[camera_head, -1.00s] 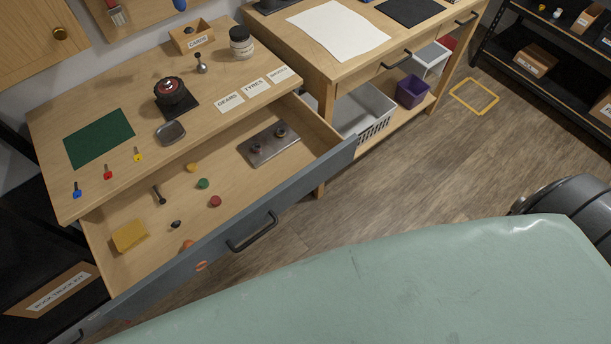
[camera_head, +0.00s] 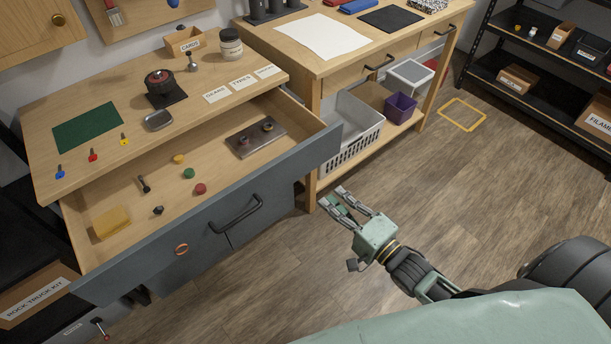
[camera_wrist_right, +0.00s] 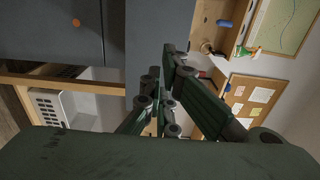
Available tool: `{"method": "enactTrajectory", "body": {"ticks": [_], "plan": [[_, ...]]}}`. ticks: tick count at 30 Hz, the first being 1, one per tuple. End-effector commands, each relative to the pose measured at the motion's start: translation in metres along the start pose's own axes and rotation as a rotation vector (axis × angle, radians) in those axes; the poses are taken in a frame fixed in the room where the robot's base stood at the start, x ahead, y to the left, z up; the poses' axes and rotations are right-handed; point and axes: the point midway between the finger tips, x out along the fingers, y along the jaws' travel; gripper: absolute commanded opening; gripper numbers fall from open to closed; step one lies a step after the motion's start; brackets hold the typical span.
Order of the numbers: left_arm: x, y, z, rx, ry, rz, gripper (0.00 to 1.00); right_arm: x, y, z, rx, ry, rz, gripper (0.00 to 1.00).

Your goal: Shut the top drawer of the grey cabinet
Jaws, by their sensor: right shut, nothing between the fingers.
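The grey cabinet's top drawer (camera_head: 195,232) stands pulled far out under the wooden top, with a dark bar handle (camera_head: 236,214) on its grey front. Inside it lie a metal plate (camera_head: 254,138), a yellow block (camera_head: 111,222) and several small coloured pieces. My right gripper (camera_head: 342,193) is in the head view, in front of the neighbouring bench and to the right of the drawer front, apart from it. It is shut and empty. In the right wrist view its fingers (camera_wrist_right: 160,92) point toward grey panels (camera_wrist_right: 150,40). My left gripper is not in view.
The cabinet top carries a green mat (camera_head: 88,127), small keys, a black-and-red spool-like item (camera_head: 160,83) and a jar (camera_head: 230,44). A bench with a white basket (camera_head: 352,130) and purple bin (camera_head: 400,106) stands to the right. Open wooden floor (camera_head: 480,180) lies in front.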

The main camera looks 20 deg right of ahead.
Motion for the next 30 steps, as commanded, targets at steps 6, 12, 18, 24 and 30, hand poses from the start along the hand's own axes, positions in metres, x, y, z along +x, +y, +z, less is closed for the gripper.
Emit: {"method": "enactTrajectory", "body": {"ticks": [6, 12, 18, 24, 30], "plan": [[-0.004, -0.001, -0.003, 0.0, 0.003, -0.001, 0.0, 0.049, -0.002, 0.0, -0.001, 0.002, -0.003, 0.0], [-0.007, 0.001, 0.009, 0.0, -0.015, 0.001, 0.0, 0.089, -0.001, 0.0, -0.002, 0.002, -0.001, 0.0], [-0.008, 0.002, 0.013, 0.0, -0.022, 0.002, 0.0, 0.113, 0.0, 0.0, -0.003, 0.001, 0.001, 0.0], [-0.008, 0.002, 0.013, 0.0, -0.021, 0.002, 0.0, 0.121, 0.001, 0.0, -0.002, 0.0, 0.002, 0.0], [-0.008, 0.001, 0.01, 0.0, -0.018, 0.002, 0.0, 0.121, 0.001, 0.0, -0.002, 0.0, 0.003, 0.0]]}}
